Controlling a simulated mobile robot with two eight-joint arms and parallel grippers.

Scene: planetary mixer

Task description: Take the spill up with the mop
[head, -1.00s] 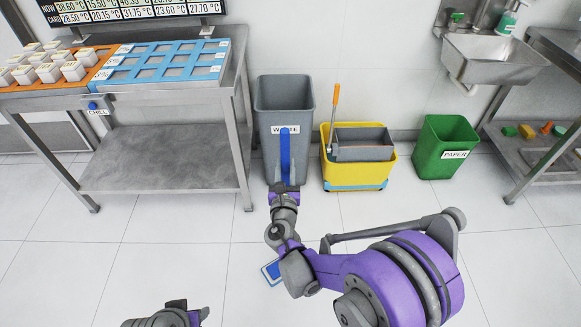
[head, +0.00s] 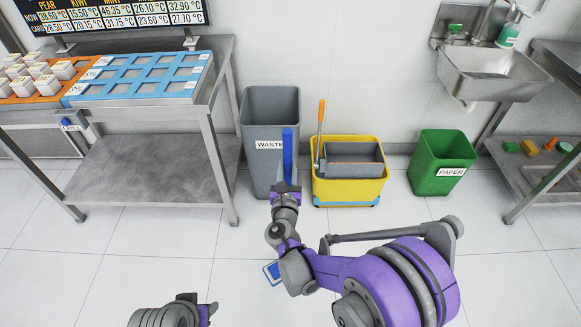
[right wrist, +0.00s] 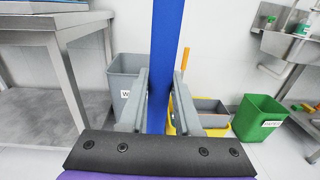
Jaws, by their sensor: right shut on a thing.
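The mop's upright blue handle (head: 288,154) is held in my right gripper (head: 286,188), in front of the grey waste bin. In the right wrist view the handle (right wrist: 166,60) stands between the two closed fingers (right wrist: 157,105). A flat blue and white mop head (head: 272,272) shows low beside my right arm, partly hidden by it. My left gripper (head: 208,311) is at the bottom edge, only partly in view, and its fingers are not clear. No spill can be made out on the visible floor.
A grey waste bin (head: 258,165), a yellow mop bucket (head: 347,191) with an orange-handled wringer and a green paper bin (head: 440,165) stand along the wall. A steel table (head: 140,178) is at left, a sink (head: 490,82) and shelf at right. The tiled floor between is clear.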

